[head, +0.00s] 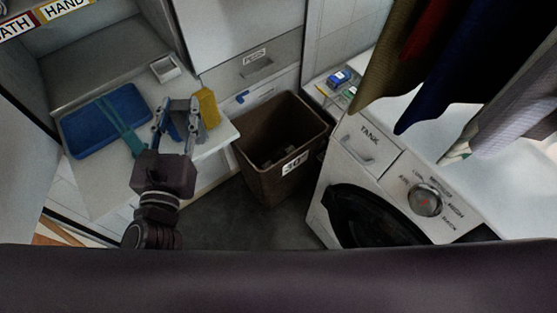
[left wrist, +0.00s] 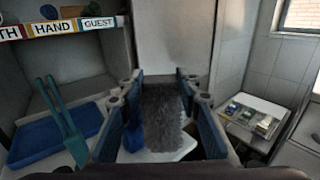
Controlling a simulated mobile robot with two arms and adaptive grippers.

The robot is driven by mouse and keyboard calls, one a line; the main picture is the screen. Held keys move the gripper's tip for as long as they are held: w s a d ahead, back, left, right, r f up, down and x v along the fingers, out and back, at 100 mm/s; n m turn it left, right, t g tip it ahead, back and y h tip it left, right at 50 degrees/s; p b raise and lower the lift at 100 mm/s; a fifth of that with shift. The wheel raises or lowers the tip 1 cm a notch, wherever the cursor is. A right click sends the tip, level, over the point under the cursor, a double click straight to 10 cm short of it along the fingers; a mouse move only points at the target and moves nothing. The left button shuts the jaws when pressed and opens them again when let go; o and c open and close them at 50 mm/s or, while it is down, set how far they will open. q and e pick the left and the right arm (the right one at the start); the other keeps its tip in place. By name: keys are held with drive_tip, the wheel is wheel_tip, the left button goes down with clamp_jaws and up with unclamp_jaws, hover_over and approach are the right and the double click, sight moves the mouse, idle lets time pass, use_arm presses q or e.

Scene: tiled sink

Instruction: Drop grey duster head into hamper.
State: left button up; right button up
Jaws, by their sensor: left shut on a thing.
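The grey duster head (left wrist: 163,115) is fuzzy and sits between the fingers of my left gripper (head: 178,106) in the left wrist view. The gripper is shut on it and stands over the white counter at the left of the head view. In the head view the duster head is hard to make out between the fingers. The hamper (head: 246,156) is a brown open-topped bin with a 30° label, on the floor to the right of the gripper and apart from it. My right gripper is not in view.
A blue tray (head: 84,139) with a teal tool (head: 119,128) lies on the counter (head: 95,190). A yellow item (head: 208,108) is beside the gripper. A washing machine (head: 341,186) stands right of the hamper, with cloths (head: 438,75) hanging above. A blue thing (left wrist: 134,137) shows near the duster head.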

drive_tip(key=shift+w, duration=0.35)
